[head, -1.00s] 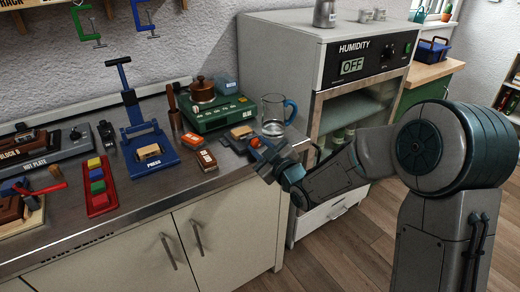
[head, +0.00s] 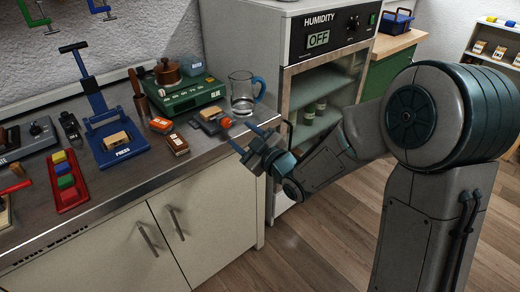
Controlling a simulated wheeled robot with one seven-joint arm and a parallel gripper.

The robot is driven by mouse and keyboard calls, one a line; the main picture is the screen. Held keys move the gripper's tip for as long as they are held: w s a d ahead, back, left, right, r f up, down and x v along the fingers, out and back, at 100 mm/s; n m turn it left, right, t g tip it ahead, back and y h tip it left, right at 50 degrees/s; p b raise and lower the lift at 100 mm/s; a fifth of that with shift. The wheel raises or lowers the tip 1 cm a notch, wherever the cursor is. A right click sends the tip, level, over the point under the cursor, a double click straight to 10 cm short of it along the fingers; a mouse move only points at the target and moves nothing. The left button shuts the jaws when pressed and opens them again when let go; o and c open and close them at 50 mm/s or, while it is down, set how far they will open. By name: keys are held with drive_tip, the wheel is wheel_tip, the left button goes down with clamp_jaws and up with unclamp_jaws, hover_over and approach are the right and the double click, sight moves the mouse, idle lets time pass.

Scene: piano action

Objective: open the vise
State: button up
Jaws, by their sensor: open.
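The small dark grey vise (head: 207,126) sits on the steel counter near its right front corner. A tan block (head: 210,113) shows at its top; I cannot tell whether the jaws grip it. An orange-red knob (head: 225,123) is on the vise's right end. My gripper (head: 239,135) is open and empty, just right of the knob and near the counter's edge. Its two blue fingers are spread and point toward the vise. They look apart from the knob. The gap between the vise jaws is too small to make out.
A glass jug (head: 242,94) with a blue handle stands behind the vise. Left of the vise are an orange box (head: 160,125), a brown box (head: 177,144) and the blue press (head: 115,145). The humidity cabinet (head: 320,75) stands to the right, beyond the counter.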

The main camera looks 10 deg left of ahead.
drive_tip(key=v, duration=0.7)
drive_tip(key=shift+s+d, duration=0.2)
drive_tip(key=shift+d, duration=0.05)
